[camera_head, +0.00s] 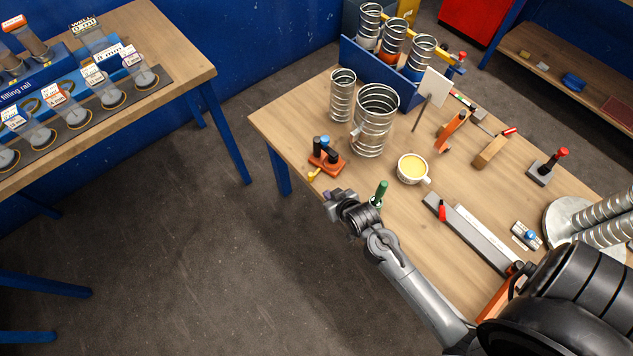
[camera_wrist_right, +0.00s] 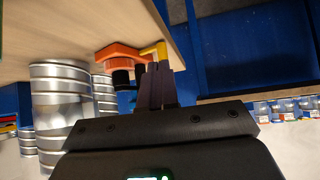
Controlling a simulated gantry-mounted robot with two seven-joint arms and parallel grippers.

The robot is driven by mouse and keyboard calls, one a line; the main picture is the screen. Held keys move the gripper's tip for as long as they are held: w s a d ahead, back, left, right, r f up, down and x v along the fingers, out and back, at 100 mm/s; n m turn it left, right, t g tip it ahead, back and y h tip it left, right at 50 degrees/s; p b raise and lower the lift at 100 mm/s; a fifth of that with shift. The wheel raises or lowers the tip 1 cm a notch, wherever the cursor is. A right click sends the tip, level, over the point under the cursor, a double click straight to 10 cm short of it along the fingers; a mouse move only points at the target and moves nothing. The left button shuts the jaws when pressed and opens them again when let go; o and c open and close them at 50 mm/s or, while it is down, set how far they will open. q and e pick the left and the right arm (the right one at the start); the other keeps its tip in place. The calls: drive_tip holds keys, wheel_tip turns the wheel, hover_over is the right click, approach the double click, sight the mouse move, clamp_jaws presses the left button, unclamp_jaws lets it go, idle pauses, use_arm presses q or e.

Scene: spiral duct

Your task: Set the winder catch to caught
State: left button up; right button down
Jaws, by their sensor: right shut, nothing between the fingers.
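An orange block with dark upright posts (camera_head: 327,158), which looks like the winder, stands at the table's near left edge. A small yellow lever (camera_head: 313,176), which may be its catch, sticks out at its front left. In the right wrist view the orange block (camera_wrist_right: 118,52) and the yellow lever (camera_wrist_right: 153,50) appear upside down, just beyond my fingertips. My right gripper (camera_head: 330,196) is shut and empty, just off the table edge, close to the lever. I cannot tell whether it touches the lever. The lever's set position cannot be read. My left gripper is not in view.
Spiral ducts (camera_head: 375,121) stand behind the orange block. A cup (camera_head: 412,168) and a green-handled tool (camera_head: 379,193) are to its right. A grey rail (camera_head: 470,232) and a red-knobbed device (camera_head: 547,168) lie farther right. Floor is open left of the table.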

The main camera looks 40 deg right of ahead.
sight(313, 178)
drive_tip(key=w+f, duration=0.1)
drive_tip(key=w, duration=0.1)
drive_tip(key=w+d+f+b, duration=0.1)
drive_tip(key=w, duration=0.1)
drive_tip(key=w+f, duration=0.1)
drive_tip(key=w, duration=0.1)
drive_tip(key=shift+w+d+f, duration=0.15)
drive_tip(key=shift+w+f, duration=0.2)
drive_tip(key=shift+w, duration=0.05)
drive_tip(key=shift+w+d+b, duration=0.1)
drive_tip(key=shift+w+b, duration=0.25)
drive_tip(key=shift+w, duration=0.2)
drive_tip(key=shift+d, duration=0.1)
